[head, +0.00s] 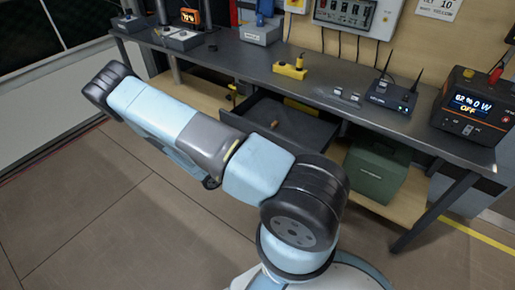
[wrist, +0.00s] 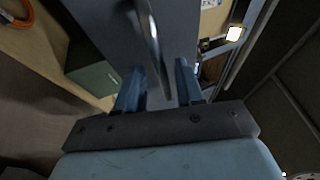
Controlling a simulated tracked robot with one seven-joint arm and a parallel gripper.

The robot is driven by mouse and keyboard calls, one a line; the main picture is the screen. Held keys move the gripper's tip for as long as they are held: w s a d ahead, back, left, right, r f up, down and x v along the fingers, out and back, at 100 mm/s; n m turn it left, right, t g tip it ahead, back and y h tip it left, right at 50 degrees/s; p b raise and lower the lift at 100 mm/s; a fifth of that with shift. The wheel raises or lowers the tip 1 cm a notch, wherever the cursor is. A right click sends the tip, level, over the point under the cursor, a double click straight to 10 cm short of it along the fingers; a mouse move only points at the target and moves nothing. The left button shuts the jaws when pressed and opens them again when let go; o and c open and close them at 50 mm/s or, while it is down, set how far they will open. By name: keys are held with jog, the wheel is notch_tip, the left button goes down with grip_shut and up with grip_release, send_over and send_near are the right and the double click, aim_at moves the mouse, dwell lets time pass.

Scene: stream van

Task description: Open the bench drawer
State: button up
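The bench drawer (head: 300,122) stands pulled out from under the dark bench top in the head view, with its inside showing and a small brown object (head: 276,124) in it. My arm covers part of its front side. In the wrist view the grey drawer front (wrist: 100,22) fills the upper middle, and its curved metal bar handle (wrist: 153,45) comes down between the two blue fingers of my gripper (wrist: 159,82). The fingers stand apart, with gaps showing on both sides of the bar. My gripper is hidden behind my arm in the head view.
A green box (head: 376,170) sits on the lower shelf to the right of the drawer. The floor (head: 90,215) at left is clear.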

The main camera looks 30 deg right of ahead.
jog(key=a+f, duration=0.2)
jog(key=a, duration=1.1)
jog(key=shift+a+f, duration=0.15)
jog(key=shift+f, duration=0.1)
jog(key=shift+s+r, duration=0.1)
notch_tip(320, 180, up, 27)
jog(key=s+m+g+y, duration=0.2)
jog(key=m+g+y, duration=0.3)
jog(key=m+y, duration=1.05)
jog(key=s+r+m+t+y, duration=0.2)
jog(key=s+r+m+t, duration=0.3)
jog(key=s+r+m, duration=0.3)
jog(key=s+r+m+t+y, duration=0.2)
jog(key=s+r+m+t, duration=0.3)
jog(key=s+r+m, duration=0.3)
notch_tip(320, 180, up, 6)
jog(key=m, duration=0.4)
jog(key=shift+r, duration=0.15)
jog(key=shift+y, duration=0.25)
